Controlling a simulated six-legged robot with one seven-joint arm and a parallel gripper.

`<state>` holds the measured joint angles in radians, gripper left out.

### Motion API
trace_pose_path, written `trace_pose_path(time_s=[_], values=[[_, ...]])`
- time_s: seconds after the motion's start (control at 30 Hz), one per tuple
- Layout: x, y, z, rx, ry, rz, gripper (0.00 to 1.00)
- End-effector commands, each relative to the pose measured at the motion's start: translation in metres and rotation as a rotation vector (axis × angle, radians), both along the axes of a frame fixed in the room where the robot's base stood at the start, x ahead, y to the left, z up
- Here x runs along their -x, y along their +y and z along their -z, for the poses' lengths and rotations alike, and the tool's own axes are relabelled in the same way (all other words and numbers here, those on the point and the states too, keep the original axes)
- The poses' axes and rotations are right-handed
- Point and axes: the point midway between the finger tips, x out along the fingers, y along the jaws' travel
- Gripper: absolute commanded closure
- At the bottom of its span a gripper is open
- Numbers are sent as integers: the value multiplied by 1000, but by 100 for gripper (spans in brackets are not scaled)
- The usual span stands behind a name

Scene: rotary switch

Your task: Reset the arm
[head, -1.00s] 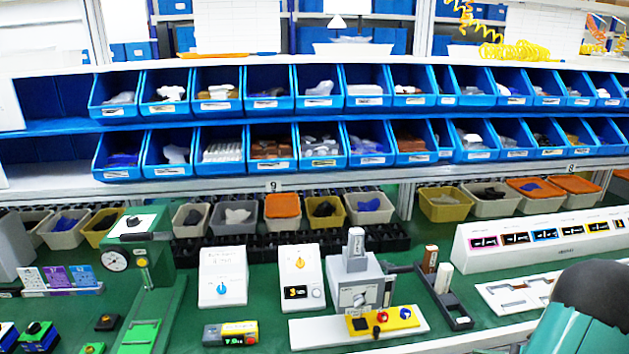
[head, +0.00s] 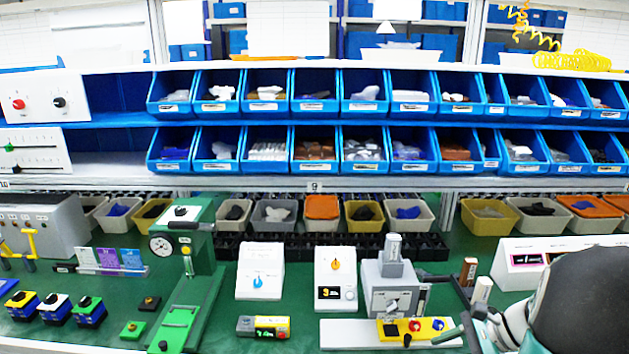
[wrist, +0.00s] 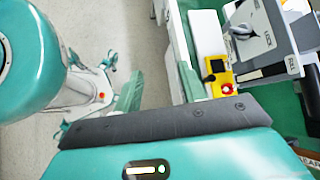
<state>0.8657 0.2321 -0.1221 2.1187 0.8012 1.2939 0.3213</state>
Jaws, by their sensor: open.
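My gripper (head: 458,333) is at the lower right in the head view, by the right end of the white base plate in front of the grey switch box. In the wrist view my gripper (wrist: 160,88) shows two separated teal fingers with nothing between them. The grey box (head: 375,297) carries a rotary knob (head: 392,306); it also shows in the wrist view, where the knob (wrist: 242,32) sits near the printed words LOCK and FULL. The gripper is apart from the knob.
A yellow panel (head: 437,325) with red and blue buttons sits before the grey box. White boxes with a blue knob (head: 257,282) and an orange knob (head: 336,265) stand left of it. A green press (head: 190,235) stands further left. Bare floor (wrist: 105,25) shows in the wrist view.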

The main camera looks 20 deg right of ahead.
Motion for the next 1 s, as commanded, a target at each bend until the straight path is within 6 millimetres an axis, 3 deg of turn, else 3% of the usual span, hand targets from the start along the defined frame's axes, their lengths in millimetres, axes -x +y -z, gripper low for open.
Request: trace_pose_path(time_s=[0.03,0.2,0.5,0.8,1.0], values=[[-4,23,-12,69,-15,-92,59],[-3,83,-39,293,-65,-377,59],[20,168,-78,699,-230,-855,59],[50,224,-112,1112,-475,-1261,59],[60,239,-123,1267,-580,-1385,59]])
